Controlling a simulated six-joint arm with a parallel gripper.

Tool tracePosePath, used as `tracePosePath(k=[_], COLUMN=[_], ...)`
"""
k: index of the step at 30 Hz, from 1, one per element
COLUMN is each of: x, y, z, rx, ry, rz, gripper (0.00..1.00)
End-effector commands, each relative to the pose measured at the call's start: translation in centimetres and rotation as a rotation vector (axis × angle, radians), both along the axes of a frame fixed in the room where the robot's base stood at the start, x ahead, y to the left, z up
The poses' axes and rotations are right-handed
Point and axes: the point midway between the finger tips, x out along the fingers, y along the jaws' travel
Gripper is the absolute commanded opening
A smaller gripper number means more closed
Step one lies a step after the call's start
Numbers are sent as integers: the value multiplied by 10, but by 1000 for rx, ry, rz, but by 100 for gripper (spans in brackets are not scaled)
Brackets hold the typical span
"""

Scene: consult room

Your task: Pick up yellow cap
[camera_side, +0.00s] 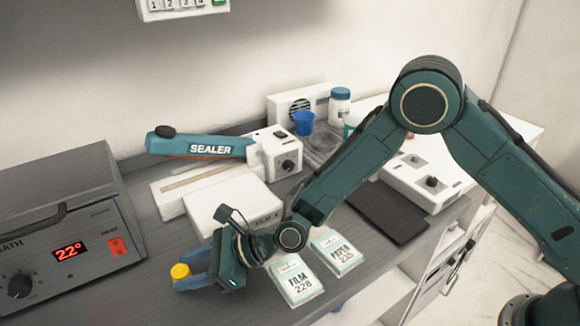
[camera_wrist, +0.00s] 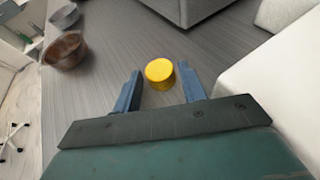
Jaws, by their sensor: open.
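The yellow cap (camera_wrist: 159,72) is a small round cap on the grey counter. In the wrist view it sits between the blue fingertips of my gripper (camera_wrist: 160,90), toward their far ends, with a gap on each side. In the side view the yellow cap (camera_side: 180,271) shows at the tips of my gripper (camera_side: 190,270), low at the left of the counter. My gripper is open and holds nothing. The near finger hides the cap's lower part in the side view.
A water bath (camera_side: 65,235) with a red 22° display stands left of my gripper. A white box (camera_side: 232,208) and a sealer (camera_side: 200,148) stand behind it. Film and paper packs (camera_side: 298,280) lie to the right. Two bowls (camera_wrist: 66,50) stand at the wrist view's left.

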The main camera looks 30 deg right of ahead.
Motion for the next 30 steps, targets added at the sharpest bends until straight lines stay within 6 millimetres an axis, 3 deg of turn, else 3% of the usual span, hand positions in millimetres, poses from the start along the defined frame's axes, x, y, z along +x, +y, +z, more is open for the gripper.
tracePosePath(k=[11, 16, 30], x=[0, 0, 0], y=[0, 0, 0], z=[0, 1, 3], rx=[1, 1, 2], ry=[0, 0, -1], rz=[0, 0, 0], gripper=[41, 8, 8])
